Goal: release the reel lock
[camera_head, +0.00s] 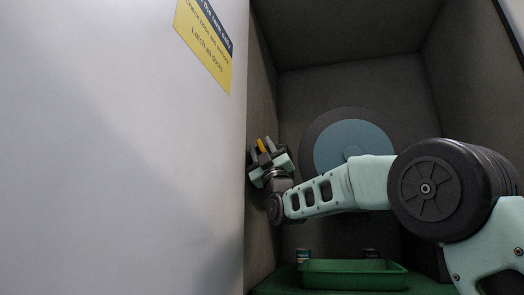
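My gripper (263,148) is at the left inner wall of the grey recess, left of a large round reel (338,143) with a blue-grey face and a dark rim. A small yellow-orange piece (260,145) shows between or just behind my fingertips. It may be the lock's handle, but it is too small to be sure. I cannot tell whether my fingers touch it or how far apart they are. My wrist and forearm hide part of the lock area and the reel's lower edge.
A green tray (352,283) lies at the bottom of the recess, with a small can (302,255) behind its left end. A white panel (120,150) with a yellow sign (207,42) fills the left. The recess above the reel is clear.

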